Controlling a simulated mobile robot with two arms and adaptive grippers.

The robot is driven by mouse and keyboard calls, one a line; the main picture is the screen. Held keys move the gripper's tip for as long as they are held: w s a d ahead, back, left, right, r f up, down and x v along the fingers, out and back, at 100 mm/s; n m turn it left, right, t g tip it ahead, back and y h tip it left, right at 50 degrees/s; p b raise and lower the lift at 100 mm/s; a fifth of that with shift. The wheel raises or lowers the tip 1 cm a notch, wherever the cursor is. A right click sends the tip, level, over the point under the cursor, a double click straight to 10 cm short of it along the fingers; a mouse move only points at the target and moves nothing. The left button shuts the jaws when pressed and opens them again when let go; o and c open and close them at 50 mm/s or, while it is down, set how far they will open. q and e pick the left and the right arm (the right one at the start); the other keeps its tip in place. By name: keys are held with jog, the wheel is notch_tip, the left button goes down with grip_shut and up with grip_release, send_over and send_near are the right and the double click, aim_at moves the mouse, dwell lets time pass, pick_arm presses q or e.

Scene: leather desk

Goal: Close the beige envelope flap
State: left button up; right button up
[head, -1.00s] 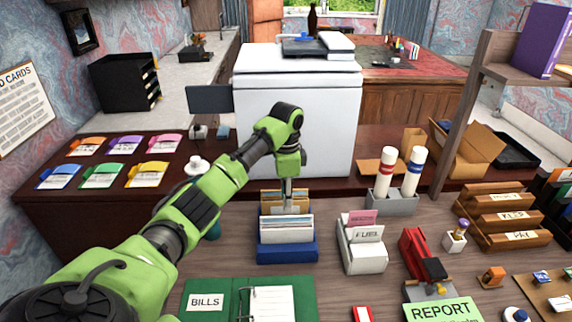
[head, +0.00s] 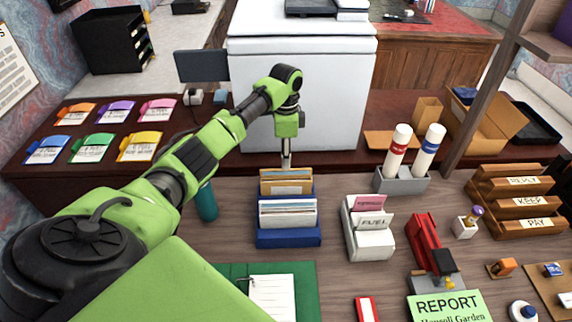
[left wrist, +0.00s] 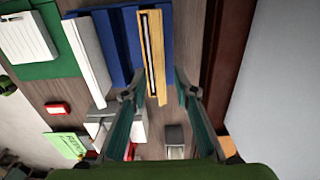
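Beige envelopes (head: 287,184) stand upright in the rear slot of a blue holder (head: 288,239) on the desk. In the left wrist view, the beige envelope (left wrist: 152,52) is seen from above, with a dark slit along its top edge. I cannot clearly tell the flap from the envelope. My left gripper (head: 286,160) points down at the back of the holder, close above the envelopes. In the left wrist view its two fingers (left wrist: 160,82) are spread, one on each side of the envelope's line, with nothing visibly clamped. My right gripper is not in view.
White envelopes or cards (head: 288,212) fill the front slot. A white card box (head: 368,240) and a grey holder with two tubes (head: 402,181) stand to the right. A green folder (head: 306,290) lies in front. A white cabinet (head: 300,80) rises behind.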

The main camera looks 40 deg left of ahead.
aim_at(286, 173)
pick_arm(q)
jog(key=shift+f+p, duration=0.3)
jog(key=shift+f, duration=2.25)
